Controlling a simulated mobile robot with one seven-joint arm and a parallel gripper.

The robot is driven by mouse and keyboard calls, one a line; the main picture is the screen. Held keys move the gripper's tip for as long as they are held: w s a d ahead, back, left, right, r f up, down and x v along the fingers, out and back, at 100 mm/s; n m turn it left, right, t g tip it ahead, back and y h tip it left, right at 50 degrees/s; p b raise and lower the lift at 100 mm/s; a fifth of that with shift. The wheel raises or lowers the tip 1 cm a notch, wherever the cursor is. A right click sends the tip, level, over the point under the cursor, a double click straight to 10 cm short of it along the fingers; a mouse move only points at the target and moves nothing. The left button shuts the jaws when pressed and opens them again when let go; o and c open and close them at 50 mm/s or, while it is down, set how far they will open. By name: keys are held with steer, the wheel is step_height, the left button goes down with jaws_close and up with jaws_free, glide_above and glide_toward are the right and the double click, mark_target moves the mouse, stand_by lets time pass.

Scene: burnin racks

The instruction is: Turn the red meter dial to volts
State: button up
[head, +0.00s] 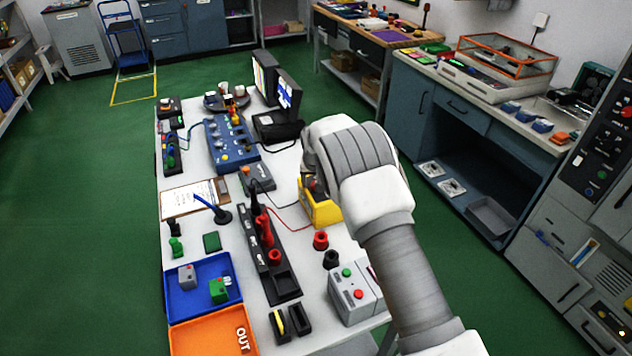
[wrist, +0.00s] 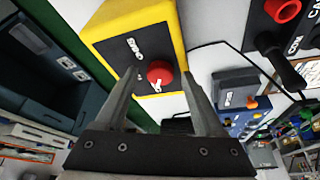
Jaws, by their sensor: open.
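The yellow meter (wrist: 101,24) fills the upper middle of the wrist view. Its black face carries small white markings that I cannot read surely. The red dial (wrist: 160,73) is on this face; its setting is not clear. My gripper (wrist: 157,86) is open, with one finger on each side of the dial in the picture. I cannot tell whether the fingers touch it. In the head view the yellow meter (head: 326,213) stands near the bench's right edge, partly covered by my wrist.
A black strip with red and black sockets (head: 282,283) lies left of the meter, with thin leads between. A grey box with buttons (head: 354,296) stands nearer. Blue (head: 183,305) and orange (head: 190,341) trays are at front left. Green floor lies right of the bench.

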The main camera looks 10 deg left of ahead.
jaws_close()
